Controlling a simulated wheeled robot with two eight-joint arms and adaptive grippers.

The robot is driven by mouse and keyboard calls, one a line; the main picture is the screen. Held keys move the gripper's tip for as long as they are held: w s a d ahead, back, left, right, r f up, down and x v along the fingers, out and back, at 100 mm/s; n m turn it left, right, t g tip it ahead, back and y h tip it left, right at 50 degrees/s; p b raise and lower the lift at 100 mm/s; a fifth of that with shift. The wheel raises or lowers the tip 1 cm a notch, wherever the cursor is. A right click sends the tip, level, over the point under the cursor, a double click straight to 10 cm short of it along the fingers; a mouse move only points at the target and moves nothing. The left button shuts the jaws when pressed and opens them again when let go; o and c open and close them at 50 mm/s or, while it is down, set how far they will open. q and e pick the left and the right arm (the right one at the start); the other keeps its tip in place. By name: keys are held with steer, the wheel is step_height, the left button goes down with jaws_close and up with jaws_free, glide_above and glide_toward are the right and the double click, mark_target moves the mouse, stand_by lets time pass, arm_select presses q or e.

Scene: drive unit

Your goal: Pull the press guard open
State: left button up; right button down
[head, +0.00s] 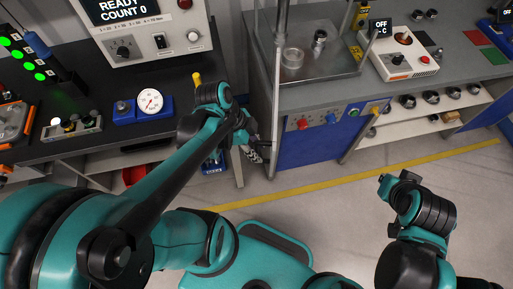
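The press stands at the back centre, with a metal bed (318,66), upright posts and what looks like a clear guard (262,60) at its left side. The guard's outline is hard to make out. My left gripper (256,150) is dark and small, beside the left front edge of the press bench, below the bed. Its fingers are partly hidden by my wrist, and I cannot tell whether they are open or touch anything. My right arm is at the lower right, over the floor, well apart from the press; its gripper cannot be made out.
The press bench front carries a blue panel (318,138) with buttons. Left is a dark bench (75,148) with a dial gauge (150,101) and a counter box (150,30). Right is a white control box (400,58). A yellow line (320,182) crosses the clear floor.

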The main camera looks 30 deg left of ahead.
arm_select(q)
steer(key=shift+r, duration=0.1)
steer(key=v, duration=1.1)
steer(key=shift+a+r, duration=0.25)
steer(key=shift+r, duration=0.1)
